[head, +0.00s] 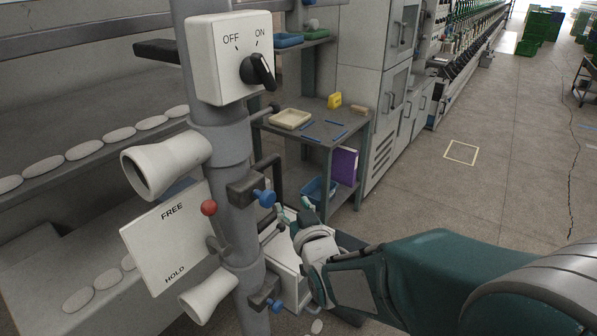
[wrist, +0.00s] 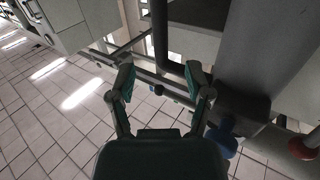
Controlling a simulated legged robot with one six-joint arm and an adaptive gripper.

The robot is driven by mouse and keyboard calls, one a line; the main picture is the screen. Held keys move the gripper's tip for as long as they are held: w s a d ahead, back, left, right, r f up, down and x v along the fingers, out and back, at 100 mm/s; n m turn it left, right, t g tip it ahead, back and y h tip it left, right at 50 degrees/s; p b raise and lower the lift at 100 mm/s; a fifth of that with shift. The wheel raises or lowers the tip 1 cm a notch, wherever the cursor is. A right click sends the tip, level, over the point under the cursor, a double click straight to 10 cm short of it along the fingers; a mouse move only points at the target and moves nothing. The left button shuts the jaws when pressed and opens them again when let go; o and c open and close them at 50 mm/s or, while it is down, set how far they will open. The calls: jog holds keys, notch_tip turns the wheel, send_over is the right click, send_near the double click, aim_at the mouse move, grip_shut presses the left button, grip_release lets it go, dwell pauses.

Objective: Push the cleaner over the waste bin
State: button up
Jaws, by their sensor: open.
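My gripper (head: 293,212) is open in the head view, right of a grey post (head: 228,165) and below a dark bent bar (head: 274,176) on it. In the wrist view my gripper (wrist: 162,78) has its fingers spread with the dark bar (wrist: 164,55) showing between them; contact is not clear. The post carries two white funnels (head: 165,163) and a FREE/HOLD plate (head: 170,235) with a red-knobbed lever (head: 209,208). I cannot tell for certain which part is the cleaner. A pale box (head: 284,262), partly hidden behind my gripper, may be the waste bin.
An OFF/ON switch box (head: 226,60) tops the post, with blue knobs (head: 267,198) lower down. A grey workbench (head: 345,122) with a tray (head: 290,119) and a blue bin (head: 318,190) stands behind. White pieces line shelves at left.

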aim_at(281, 181)
jog(key=x, duration=1)
jog(key=shift+w+d, duration=0.15)
jog(key=shift+w, duration=0.15)
jog(key=shift+a, duration=0.5)
jog(key=shift+d, duration=0.25)
grip_shut()
